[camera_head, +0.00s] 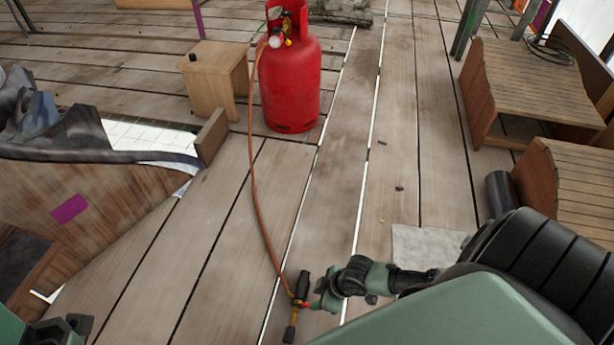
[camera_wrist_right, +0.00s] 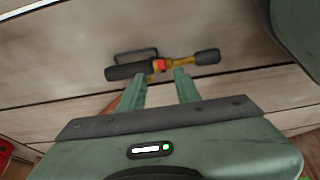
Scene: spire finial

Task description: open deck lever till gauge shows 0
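A torch-like tool (camera_head: 297,305) with a dark handle, brass body and dark nozzle is low in the head view. In the right wrist view the tool (camera_wrist_right: 207,57) lies crosswise just past my fingertips, with a small red part at its middle. My right gripper (camera_head: 318,299) is beside it. In the wrist view its two fingers (camera_wrist_right: 162,78) are apart, with the red part between the tips; contact is unclear. A red gas cylinder (camera_head: 290,85) stands upright with a small round gauge (camera_head: 275,41), too small to read. Part of my left gripper (camera_head: 72,325) shows at bottom left.
An orange hose (camera_head: 252,170) runs across the planks from the cylinder to the tool. A wooden stool (camera_head: 216,72) stands left of the cylinder. Wooden slatted pieces (camera_head: 525,85) are at right, and a wooden structure (camera_head: 90,215) is at left. The middle planks are mostly clear.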

